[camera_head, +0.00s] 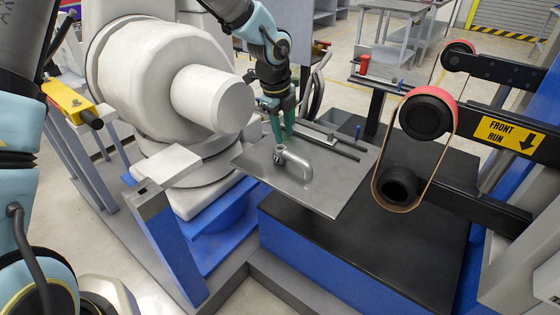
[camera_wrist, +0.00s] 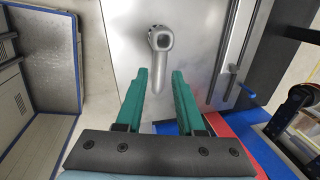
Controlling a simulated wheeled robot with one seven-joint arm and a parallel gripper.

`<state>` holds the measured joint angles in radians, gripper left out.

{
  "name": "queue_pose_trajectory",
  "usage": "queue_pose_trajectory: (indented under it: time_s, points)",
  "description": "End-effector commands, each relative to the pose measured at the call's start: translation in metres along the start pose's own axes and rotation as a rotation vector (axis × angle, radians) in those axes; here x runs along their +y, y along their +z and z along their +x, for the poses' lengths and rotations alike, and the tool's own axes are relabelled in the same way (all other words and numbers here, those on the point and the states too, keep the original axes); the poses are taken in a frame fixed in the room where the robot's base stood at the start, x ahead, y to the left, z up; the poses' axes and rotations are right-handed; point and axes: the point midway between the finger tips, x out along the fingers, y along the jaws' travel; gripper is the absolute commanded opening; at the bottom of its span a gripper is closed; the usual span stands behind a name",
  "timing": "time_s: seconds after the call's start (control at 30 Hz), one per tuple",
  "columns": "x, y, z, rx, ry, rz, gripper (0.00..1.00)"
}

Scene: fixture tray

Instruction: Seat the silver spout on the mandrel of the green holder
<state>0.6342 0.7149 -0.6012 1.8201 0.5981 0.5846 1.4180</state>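The silver spout (camera_head: 298,164) is a bent grey tube on the flat metal tray (camera_head: 325,195), near its middle. In the wrist view the spout (camera_wrist: 157,68) shows its round open end toward the top and its body running down toward my fingers. My gripper (camera_head: 283,138) has two green fingers pointing down over the tray, just behind the spout. I cannot make out a green holder or mandrel in either view.
A dark rail (camera_head: 325,142) with blue ends lies along the tray's far side. A belt sander (camera_head: 425,115) stands to the right of the tray. A large white machine (camera_head: 165,80) stands to the left. The front part of the tray is bare.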

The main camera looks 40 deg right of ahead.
Motion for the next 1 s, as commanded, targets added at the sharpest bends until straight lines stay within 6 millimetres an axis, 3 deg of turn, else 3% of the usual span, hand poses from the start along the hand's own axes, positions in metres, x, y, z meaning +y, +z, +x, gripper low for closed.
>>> queue_pose_trajectory:
  time_s: [0.2, 0.47, 0.73, 1.0]
  points:
    - [0.001, -0.001, 0.034, 0.002, 0.003, 0.000, 0.37]
    - [0.001, 0.000, 0.054, 0.000, 0.003, -0.003, 0.37]
    - [0.000, -0.002, 0.091, 0.001, 0.005, -0.004, 0.37]
    - [0.000, -0.002, 0.101, 0.000, 0.002, -0.005, 0.37]
